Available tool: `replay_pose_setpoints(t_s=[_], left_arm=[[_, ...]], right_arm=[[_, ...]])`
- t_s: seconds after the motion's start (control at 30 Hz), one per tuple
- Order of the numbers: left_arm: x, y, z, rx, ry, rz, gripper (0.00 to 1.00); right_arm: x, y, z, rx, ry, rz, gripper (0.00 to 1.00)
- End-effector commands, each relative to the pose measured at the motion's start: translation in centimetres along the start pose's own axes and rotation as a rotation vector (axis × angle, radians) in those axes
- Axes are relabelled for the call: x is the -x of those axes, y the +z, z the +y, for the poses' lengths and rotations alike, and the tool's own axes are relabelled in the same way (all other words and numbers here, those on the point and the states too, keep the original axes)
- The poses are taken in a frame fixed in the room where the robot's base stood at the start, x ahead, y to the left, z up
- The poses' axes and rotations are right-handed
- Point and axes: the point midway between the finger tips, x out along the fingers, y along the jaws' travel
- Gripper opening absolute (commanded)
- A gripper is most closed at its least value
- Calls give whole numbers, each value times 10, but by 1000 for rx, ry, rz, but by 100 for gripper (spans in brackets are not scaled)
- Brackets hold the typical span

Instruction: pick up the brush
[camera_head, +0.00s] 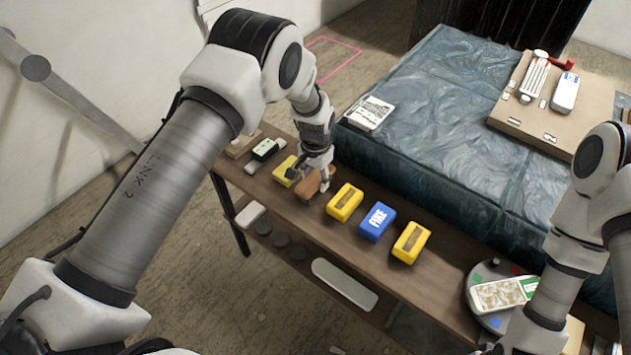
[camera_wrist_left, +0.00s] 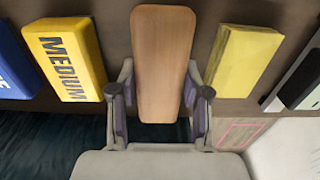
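The brush (camera_head: 312,185), seen as a plain wooden block with rounded ends, is at the workbench's (camera_head: 285,215) back edge row. My left gripper (camera_head: 325,183) reaches down over it. In the left wrist view the brush (camera_wrist_left: 164,62) lies between the two fingers of my left gripper (camera_wrist_left: 160,92), one on each long side. The fingers are very close to its sides; I cannot tell whether they press on it. Its underside and any bristles are hidden. My right arm comes in at the right, and its gripper does not show.
Yellow blocks (camera_head: 345,202) (camera_head: 410,243) and a blue block (camera_head: 377,222) marked FINE stand to the right. Another yellow block (camera_head: 287,170) is close on the left. A round grey disc (camera_head: 480,280) is near my right arm. A sheet-covered block (camera_head: 440,110) stands behind.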

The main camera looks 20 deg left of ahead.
Motion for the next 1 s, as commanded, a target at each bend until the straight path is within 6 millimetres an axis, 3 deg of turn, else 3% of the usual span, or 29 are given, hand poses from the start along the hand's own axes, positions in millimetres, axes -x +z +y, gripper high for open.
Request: replay_pose_setpoints(t_s=[0.37,0.47,0.8,1.0], left_arm=[[4,0,0,0,0,0,8],[18,0,0,0,-1,1,8],[92,0,0,0,-1,1,8],[100,0,0,0,0,-1,8]], right_arm=[[0,0,0,0,0,0,40],[-1,0,0,0,0,0,40],[-5,0,0,0,0,0,40],[-5,0,0,0,0,0,40]])
